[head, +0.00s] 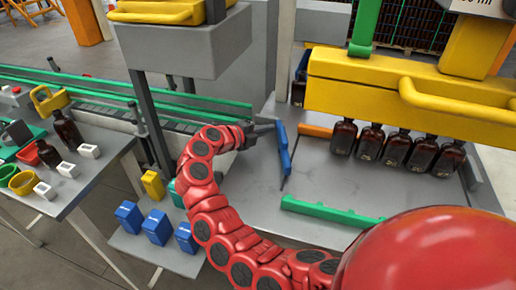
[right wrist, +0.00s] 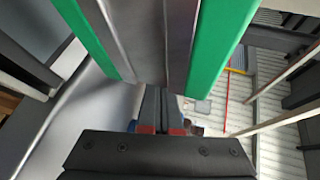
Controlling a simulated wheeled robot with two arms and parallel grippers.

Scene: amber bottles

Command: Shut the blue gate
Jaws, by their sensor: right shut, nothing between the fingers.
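The blue gate (head: 283,150) is a short upright blue plate on the grey table, standing at an angle to the orange bar to its right. My right gripper (head: 266,128), at the end of the red arm, is just left of the gate's far end. Its fingers are shut and empty; I cannot tell whether they touch the gate. In the right wrist view the closed fingers (right wrist: 160,125) show below a grey and green conveyor (right wrist: 210,45). My left gripper is not in view.
An orange bar (head: 315,131) and a green rail (head: 330,212) lie on the grey table (head: 330,172). Several amber bottles (head: 370,142) stand under a yellow beam (head: 400,85). A grey post (head: 150,125) stands left of my arm. Blue boxes (head: 158,227) sit on a low shelf.

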